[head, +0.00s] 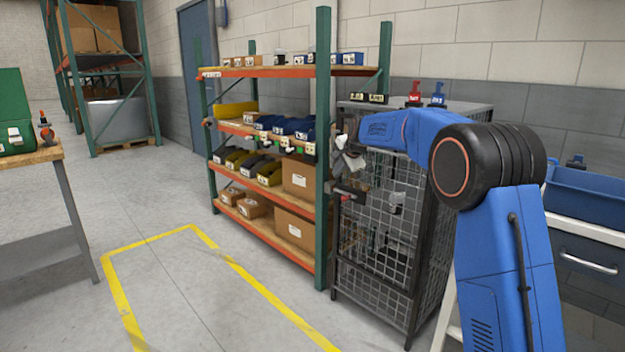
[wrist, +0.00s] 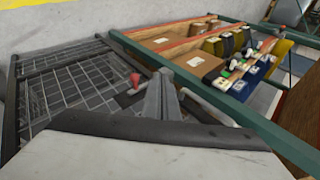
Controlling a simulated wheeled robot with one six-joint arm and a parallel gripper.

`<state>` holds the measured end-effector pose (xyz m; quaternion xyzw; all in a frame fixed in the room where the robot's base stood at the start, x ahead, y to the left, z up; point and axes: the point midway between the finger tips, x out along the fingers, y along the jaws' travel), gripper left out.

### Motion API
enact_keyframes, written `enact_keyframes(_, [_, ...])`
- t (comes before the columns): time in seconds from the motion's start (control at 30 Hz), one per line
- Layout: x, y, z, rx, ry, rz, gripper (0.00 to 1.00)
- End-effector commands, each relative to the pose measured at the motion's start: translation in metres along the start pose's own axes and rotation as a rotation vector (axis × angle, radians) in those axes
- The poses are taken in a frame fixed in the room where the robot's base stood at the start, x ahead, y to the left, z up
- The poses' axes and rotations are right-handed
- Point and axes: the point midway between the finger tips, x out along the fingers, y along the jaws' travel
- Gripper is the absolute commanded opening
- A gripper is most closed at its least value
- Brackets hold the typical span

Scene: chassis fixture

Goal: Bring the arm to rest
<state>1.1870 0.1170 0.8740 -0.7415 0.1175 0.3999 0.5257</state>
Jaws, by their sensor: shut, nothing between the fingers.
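My blue arm (head: 500,230) rises at the right of the head view and bends at a black joint. Its forearm reaches left, in front of the wire cage and level with its upper part. My gripper (head: 347,160) is small at the forearm's far end, near the shelf's right post. In the wrist view the gripper's grey fingers (wrist: 163,92) are together, with nothing held. The wrist view shows the cage and shelf beyond the fingers. Whether the gripper touches the cage is unclear.
The wire cage (head: 375,255) stands beside the orange and green shelf (head: 322,200) loaded with bins and boxes. A workbench (head: 30,155) is at left. Yellow lines (head: 150,241) mark clear floor. A blue bin (head: 590,195) is at right.

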Motion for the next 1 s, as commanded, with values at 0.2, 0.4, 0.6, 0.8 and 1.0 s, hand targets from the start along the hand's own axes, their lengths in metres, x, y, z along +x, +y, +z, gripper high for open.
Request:
enact_keyframes(0.2, [-0.078, 0.04, 0.004, -0.125, 0.006, 0.043, 0.0])
enact_keyframes(0.4, [-0.142, 0.083, 0.013, -0.243, 0.006, 0.085, 0.0])
enact_keyframes(0.6, [-0.202, 0.134, 0.026, -0.357, 0.002, 0.127, 0.0])
enact_keyframes(0.8, [-0.256, 0.19, 0.043, -0.471, -0.007, 0.169, 0.0])
enact_keyframes(1.0, [-0.303, 0.251, 0.063, -0.582, -0.021, 0.211, 0.0])
